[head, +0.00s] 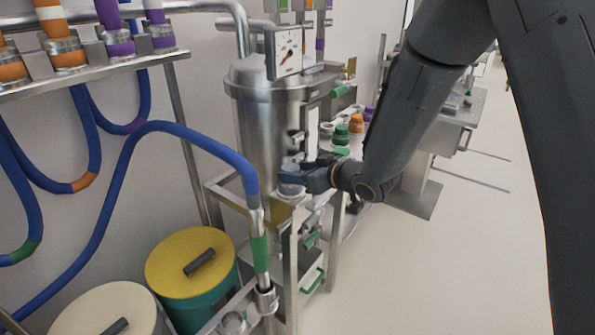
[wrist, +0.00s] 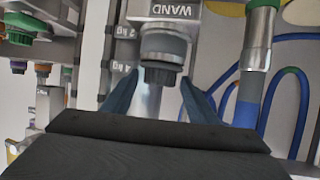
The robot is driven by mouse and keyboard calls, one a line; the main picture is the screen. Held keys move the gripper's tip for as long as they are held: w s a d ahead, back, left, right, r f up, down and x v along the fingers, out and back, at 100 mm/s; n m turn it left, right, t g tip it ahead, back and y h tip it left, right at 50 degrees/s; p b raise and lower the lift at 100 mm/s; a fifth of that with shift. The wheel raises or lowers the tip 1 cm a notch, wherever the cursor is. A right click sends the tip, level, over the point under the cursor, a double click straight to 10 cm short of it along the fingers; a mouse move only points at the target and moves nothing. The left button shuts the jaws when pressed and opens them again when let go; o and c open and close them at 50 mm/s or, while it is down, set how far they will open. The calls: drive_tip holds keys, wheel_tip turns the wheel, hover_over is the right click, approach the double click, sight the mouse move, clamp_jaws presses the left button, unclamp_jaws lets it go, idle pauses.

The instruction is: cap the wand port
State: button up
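The block labelled WAND (wrist: 165,10) shows at the top of the wrist view. A grey collar (wrist: 164,45) hangs below it, with a dark ribbed cap (wrist: 162,76) at its lower end. My gripper (wrist: 160,80) has its two blue fingers on either side of the dark cap. The fingertips are very near its sides; I cannot tell whether they touch it. In the head view my gripper (head: 290,178) is at the front of the steel vessel, over a pale round part (head: 290,189). The wand (head: 260,240), on a blue hose, stands left of my gripper, its lower end in a holder.
The steel vessel (head: 263,125) with a gauge (head: 287,50) stands behind my gripper. Coloured caps (head: 342,132) sit on a rack to the right. A yellow-lidded drum (head: 188,255) stands at lower left. Blue hoses (head: 140,135) hang at left. The floor at right is clear.

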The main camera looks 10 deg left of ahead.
drive_tip(key=shift+o, duration=0.6)
drive_tip(key=shift+r, duration=0.1)
drive_tip(key=b+v, duration=0.1)
drive_tip(key=v, duration=0.6)
drive_tip(key=shift+s+d+b, duration=0.2)
drive_tip(key=shift+d+b, duration=0.1)
drive_tip(key=shift+b, duration=0.1)
drive_tip(key=s+d+f+m+h, duration=0.1)
drive_tip(key=d+f+m+h, duration=0.2)
drive_tip(key=d, duration=0.7)
drive_tip(key=s+d+f+m+h, duration=0.1)
drive_tip(key=d+m+h, duration=0.2)
drive_tip(key=d+h, duration=0.55)
drive_tip(key=s+d+f+m+g, duration=0.1)
drive_tip(key=s+d+m+g, duration=0.1)
drive_tip(key=s+d, duration=0.3)
drive_tip(key=s+d+m+g, duration=0.3)
drive_tip(key=s+d, duration=0.3)
drive_tip(key=s, duration=0.6)
drive_tip(key=shift+f+g, duration=0.4)
drive_tip(key=shift+g, duration=0.3)
drive_tip(key=shift+y, duration=0.25)
